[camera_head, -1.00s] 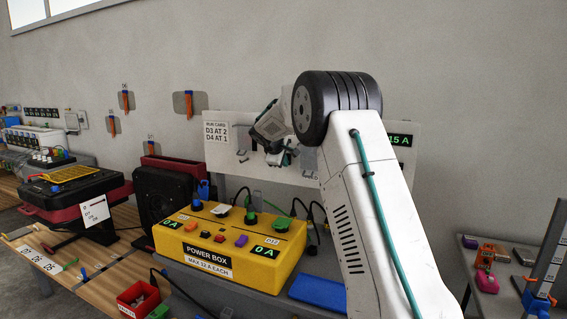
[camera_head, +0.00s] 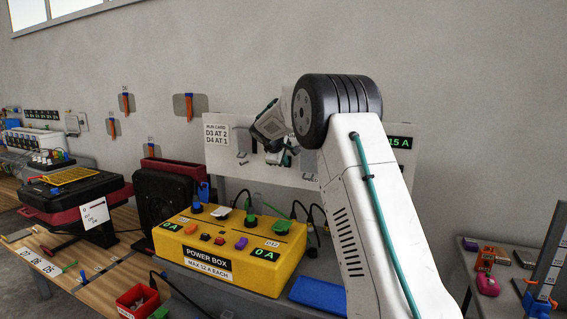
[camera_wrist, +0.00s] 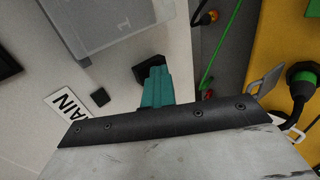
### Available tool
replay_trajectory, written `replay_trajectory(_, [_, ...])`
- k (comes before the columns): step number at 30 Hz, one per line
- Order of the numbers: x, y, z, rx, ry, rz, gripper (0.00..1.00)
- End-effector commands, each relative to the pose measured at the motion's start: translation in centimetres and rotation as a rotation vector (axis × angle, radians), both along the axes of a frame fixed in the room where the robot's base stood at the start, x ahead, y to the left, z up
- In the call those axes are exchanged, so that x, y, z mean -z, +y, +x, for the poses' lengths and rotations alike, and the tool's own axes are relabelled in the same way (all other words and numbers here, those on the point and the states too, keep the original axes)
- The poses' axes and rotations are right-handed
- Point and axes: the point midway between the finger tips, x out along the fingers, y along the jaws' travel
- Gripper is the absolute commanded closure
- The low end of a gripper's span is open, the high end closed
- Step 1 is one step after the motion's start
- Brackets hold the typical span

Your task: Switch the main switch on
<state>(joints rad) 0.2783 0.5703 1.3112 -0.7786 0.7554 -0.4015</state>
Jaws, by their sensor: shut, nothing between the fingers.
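A white panel (camera_head: 228,160) stands behind the yellow power box. My gripper (camera_head: 286,158) is in front of it, partly hidden by my arm. In the wrist view, my gripper (camera_wrist: 156,84) shows teal fingers shut together and empty. A dark block (camera_wrist: 150,68) is right at the fingertips; I cannot tell if they touch it. The main switch's position cannot be made out.
The yellow power box (camera_head: 205,270), showing 0 A displays, stands on the bench below, with knobs and cables rising behind it. A blue block (camera_head: 318,292) lies right of the box. A green-lit display (camera_head: 400,142) sits at the panel's right.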

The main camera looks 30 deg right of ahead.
Motion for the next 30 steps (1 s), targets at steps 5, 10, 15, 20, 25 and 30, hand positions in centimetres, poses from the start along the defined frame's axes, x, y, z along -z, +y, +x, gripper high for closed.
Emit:
replay_trajectory(5, [-0.6, 0.4, -0.4, 0.001, -0.005, -0.005, 1.0])
replay_trajectory(10, [-0.8, 2.5, -1.8, 0.006, -0.003, -0.003, 1.0])
replay_trajectory(15, [-3.6, 5.2, -3.3, 0.007, -0.005, -0.002, 1.0])
replay_trajectory(20, [-5.7, 7.7, -4.4, 0.001, -0.003, -0.001, 1.0])
replay_trajectory(25, [-7.0, 8.9, -5.2, 0.002, -0.001, 0.0, 1.0])
replay_trajectory(30, [-7.4, 9.2, -5.5, 0.004, 0.0, -0.001, 1.0])
